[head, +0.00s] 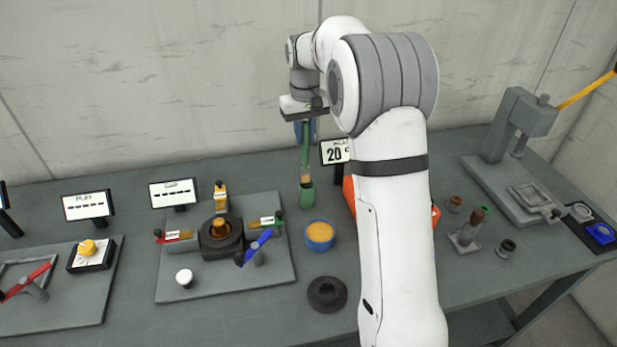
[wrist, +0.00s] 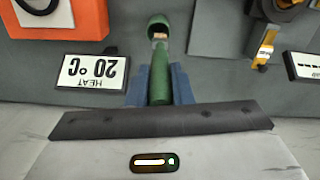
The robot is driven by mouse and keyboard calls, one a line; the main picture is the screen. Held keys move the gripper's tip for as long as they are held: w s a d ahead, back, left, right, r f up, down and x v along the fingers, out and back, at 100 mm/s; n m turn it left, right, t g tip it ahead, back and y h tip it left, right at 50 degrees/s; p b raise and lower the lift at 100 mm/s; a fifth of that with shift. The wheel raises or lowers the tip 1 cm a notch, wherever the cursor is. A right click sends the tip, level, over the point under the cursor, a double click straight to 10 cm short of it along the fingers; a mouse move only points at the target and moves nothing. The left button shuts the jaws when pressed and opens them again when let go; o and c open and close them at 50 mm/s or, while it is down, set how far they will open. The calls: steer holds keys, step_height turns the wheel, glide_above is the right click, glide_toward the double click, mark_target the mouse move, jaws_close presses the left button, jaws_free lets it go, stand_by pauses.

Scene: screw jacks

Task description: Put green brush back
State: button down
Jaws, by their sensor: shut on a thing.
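The green brush (head: 305,150) hangs upright, its green handle between the blue fingers of my gripper (head: 305,131). In the wrist view my gripper (wrist: 160,88) is shut on the handle of the brush (wrist: 160,82). Its tan lower part points down at a small green cup (head: 306,196) on the table. The cup also shows in the wrist view (wrist: 158,21), in line with the brush. The bristle end overlaps the cup's mouth in the picture; I cannot tell whether it is inside or just above.
A display reading 20 °C (head: 335,151) and an orange device (wrist: 62,18) stand close right of the cup in the head view. A blue pot with orange contents (head: 319,235) stands in front. A grey fixture board (head: 225,290) lies left. A dark ring (head: 327,294) lies nearer.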

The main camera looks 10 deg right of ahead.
mark_target(307, 168)
step_height(307, 168, down, 8)
steer(key=shift+s+d+f+p, duration=0.1)
steer(key=shift+d+f+p, duration=0.05)
steer(key=shift+p, duration=0.5)
steer(key=c, duration=1.3)
jaws_free()
steer(key=shift+f, duration=0.1)
